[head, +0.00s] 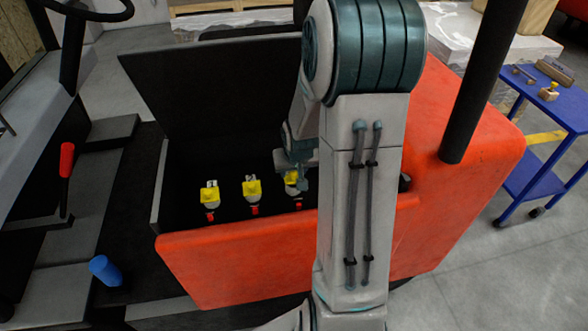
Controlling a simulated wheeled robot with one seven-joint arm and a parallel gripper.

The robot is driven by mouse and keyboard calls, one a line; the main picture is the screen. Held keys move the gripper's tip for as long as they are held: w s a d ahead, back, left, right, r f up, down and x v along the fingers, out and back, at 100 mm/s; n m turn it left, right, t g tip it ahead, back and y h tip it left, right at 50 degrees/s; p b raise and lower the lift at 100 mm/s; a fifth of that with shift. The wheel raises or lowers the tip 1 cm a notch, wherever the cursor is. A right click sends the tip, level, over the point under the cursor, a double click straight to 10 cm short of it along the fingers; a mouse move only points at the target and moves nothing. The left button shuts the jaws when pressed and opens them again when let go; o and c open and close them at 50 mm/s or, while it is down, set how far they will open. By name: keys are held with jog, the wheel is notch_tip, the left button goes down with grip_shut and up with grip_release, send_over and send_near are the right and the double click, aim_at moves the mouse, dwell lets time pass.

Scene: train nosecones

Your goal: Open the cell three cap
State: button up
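An open battery compartment (170,188) sits in the orange vehicle, its dark lid (210,88) raised at the back. Inside stand several cells with yellow caps in a row. The left yellow cap (209,194) and the middle yellow cap (251,188) show clearly, both with a pale part at the top and red below. A third yellow cap (291,178) is at the right, partly hidden by my gripper (300,182). My gripper points down at this third cap, touching or very close to it. Its fingers are too small and covered to tell open from shut. My arm hides the compartment's right end.
The orange body wall (240,262) fronts the compartment. A black post (485,80) rises at the right. A blue cart (548,125) with tools stands far right on open floor.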

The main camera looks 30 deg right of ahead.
grip_shut()
jog(key=shift+w+r+p, duration=0.15)
jog(key=shift+r+p, duration=0.1)
jog(key=shift+p, duration=0.3)
jog(key=shift+w+d+r+g+p, duration=0.15)
jog(key=shift+w+r+g+p, duration=0.25)
jog(key=shift+g+p, duration=0.6)
jog(key=shift+w+d+f+g+y+p, duration=0.1)
jog(key=shift+w+g+y+p, duration=0.25)
jog(key=shift+g+p, duration=0.3)
jog(key=shift+w+d+f+g+y+p, duration=0.1)
jog(key=shift+w+g+y+p, duration=0.15)
jog(key=shift+w+g+p, duration=0.35)
jog(key=shift+s, duration=0.2)
jog(key=shift+o, duration=0.2)
grip_release()
jog(key=shift+s+t, duration=0.1)
jog(key=shift+t, duration=0.15)
